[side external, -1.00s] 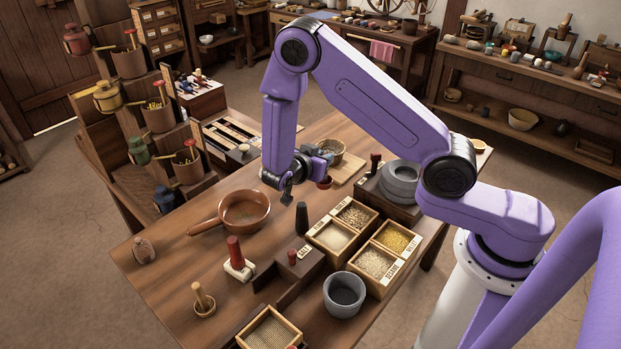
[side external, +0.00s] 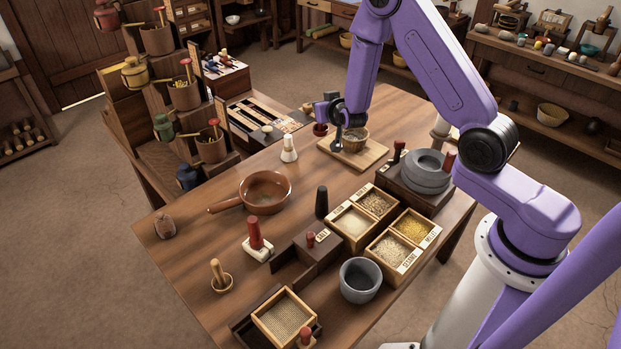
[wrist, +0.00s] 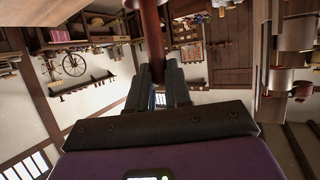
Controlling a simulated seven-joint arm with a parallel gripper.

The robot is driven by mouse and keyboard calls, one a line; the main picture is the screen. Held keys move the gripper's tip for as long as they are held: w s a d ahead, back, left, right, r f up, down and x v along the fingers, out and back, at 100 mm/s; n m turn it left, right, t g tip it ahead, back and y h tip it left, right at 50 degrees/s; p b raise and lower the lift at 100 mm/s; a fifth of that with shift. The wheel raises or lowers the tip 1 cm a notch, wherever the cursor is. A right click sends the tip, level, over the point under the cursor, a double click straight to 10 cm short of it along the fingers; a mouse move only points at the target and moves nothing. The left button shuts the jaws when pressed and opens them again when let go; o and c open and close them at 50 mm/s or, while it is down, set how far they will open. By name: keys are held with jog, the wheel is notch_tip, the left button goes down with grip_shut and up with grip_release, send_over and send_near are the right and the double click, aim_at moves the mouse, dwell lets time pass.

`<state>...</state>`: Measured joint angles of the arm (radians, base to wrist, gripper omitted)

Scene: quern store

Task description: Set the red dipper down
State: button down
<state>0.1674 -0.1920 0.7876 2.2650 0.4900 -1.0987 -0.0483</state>
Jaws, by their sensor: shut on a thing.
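In the wrist view a dark red shaft (wrist: 152,35), seemingly the dipper's handle, stands between the two fingers (wrist: 160,78). The dipper appears to be in the air; its exact height above the table is hard to tell. The arm hides part of the dipper.
A small basket (side external: 354,138) stands on the board. A white bell-shaped piece (side external: 289,150) and a brown pan (side external: 266,190) stand nearer the left. A grey stone quern (side external: 427,172) and grain boxes (side external: 388,243) are to the right.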

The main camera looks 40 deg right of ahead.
jog(key=n+y, duration=0.2)
jog(key=n+t+y, duration=0.1)
jog(key=shift+w+a, duration=0.2)
jog(key=shift+a, duration=0.05)
jog(key=s+a+n+g+y, duration=0.3)
jog(key=s+n+y, duration=0.3)
jog(key=s+y, duration=0.15)
jog(key=s+a+n+g+y, duration=0.2)
jog(key=s+n+y, duration=0.4)
jog(key=s+n, duration=0.15)
jog(key=w+d+f, duration=0.1)
jog(key=w+f, duration=1.1)
jog(key=w, duration=0.1)
jog(key=shift+d+m, duration=0.15)
jog(key=shift+m, duration=0.2)
jog(key=shift+f, duration=0.2)
jog(key=c, duration=1.1)
grip_release()
jog(key=shift+o, duration=0.2)
